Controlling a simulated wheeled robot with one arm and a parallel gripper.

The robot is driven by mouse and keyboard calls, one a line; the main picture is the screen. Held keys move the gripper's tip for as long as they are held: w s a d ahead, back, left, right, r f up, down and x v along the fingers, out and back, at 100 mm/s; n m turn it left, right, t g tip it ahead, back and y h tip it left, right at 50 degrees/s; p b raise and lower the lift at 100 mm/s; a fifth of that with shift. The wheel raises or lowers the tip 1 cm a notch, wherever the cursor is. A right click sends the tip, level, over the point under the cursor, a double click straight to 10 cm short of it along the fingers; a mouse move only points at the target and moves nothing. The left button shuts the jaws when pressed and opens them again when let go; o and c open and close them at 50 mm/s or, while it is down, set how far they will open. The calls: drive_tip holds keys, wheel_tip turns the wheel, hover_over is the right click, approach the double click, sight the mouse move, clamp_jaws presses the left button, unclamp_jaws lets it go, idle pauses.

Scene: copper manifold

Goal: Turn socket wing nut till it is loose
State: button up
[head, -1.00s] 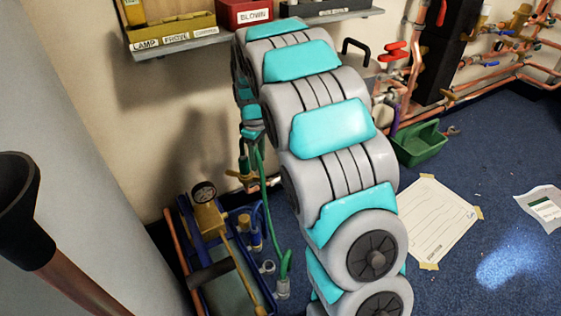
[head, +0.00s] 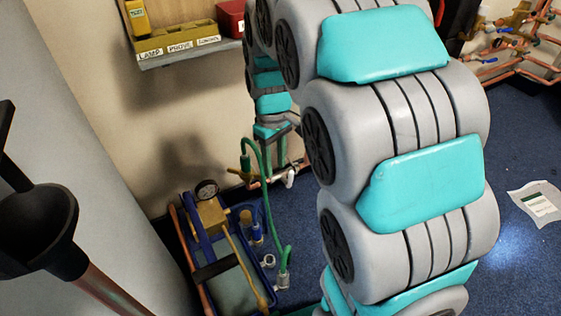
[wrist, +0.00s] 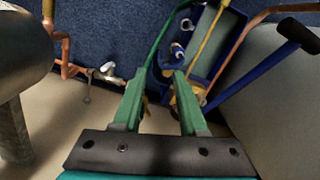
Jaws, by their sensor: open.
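My gripper (wrist: 154,85) is open, its two green fingers apart, in the wrist view. In the head view my gripper (head: 278,160) hangs near the wall, just right of a brass fitting (head: 241,169) joined to a green hose (head: 266,190). I cannot single out the socket wing nut for sure; this brass fitting is the likeliest place for it. In the wrist view, brass parts show beside and behind the fingers, mostly hidden by them. I see nothing clearly held between the fingers.
A copper pipe with a grey-handled tap (head: 290,177) runs low along the wall; the tap (wrist: 108,72) also shows in the wrist view. A blue tray (head: 270,297) with a pump and gauge (head: 206,189) stands on the carpet. A labelled shelf (head: 185,55) is above.

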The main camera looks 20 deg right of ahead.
drive_tip(key=shift+m, duration=0.5)
drive_tip(key=shift+s+r+p, duration=0.15)
drive_tip(key=shift+s+r, duration=0.3)
drive_tip(key=shift+s, duration=0.25)
drive_tip(key=shift+s+r+p, duration=0.2)
drive_tip(key=shift+s+r, duration=0.2)
drive_tip(key=shift+s, duration=0.35)
drive_tip(key=shift+s+r+p, duration=0.15)
drive_tip(key=shift+s+r, duration=0.3)
drive_tip(key=shift+s, duration=0.25)
drive_tip(key=shift+c, duration=0.2)
